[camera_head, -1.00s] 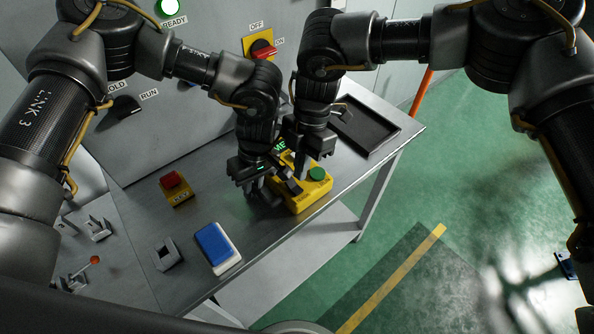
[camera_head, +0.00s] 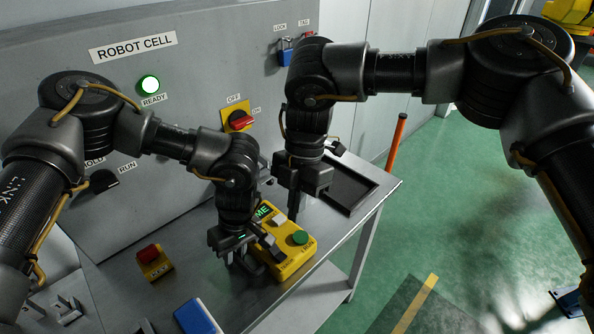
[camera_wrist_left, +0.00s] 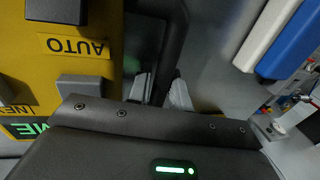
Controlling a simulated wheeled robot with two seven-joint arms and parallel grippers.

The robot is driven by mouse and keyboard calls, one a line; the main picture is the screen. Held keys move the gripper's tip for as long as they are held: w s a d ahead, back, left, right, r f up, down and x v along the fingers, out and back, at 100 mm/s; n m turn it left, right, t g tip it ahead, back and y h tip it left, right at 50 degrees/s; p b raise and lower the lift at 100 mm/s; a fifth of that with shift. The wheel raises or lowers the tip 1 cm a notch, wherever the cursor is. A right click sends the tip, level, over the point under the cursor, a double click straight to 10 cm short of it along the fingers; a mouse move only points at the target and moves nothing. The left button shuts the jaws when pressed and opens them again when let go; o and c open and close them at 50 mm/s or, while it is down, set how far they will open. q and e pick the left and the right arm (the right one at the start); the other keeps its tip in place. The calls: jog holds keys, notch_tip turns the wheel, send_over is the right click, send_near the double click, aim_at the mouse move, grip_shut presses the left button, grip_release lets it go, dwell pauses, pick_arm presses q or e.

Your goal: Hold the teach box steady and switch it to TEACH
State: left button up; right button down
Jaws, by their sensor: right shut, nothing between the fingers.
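The yellow teach box (camera_head: 292,262) lies on the metal bench with a green button (camera_head: 300,237) and a lit screen (camera_head: 262,212) with green letters. My left gripper (camera_head: 243,262) is at its left side. In the left wrist view the teach box (camera_wrist_left: 105,15) shows an AUTO label (camera_wrist_left: 75,46) and grey blocks. The left finger pads (camera_wrist_left: 160,92) stand on either side of its dark handle bar (camera_wrist_left: 174,35) and look shut on it. My right gripper (camera_head: 294,213) is shut and empty, above the box's far end. The switch's setting cannot be told.
A red-and-yellow stop button box (camera_head: 151,262) and a blue-and-white block (camera_head: 196,318) are on the bench to the left. A dark tray (camera_head: 350,188) lies at the far right. The panel (camera_head: 200,60) with an OFF/ON switch (camera_head: 238,118) stands behind.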

pick_arm(q)
jog(key=o, duration=0.4)
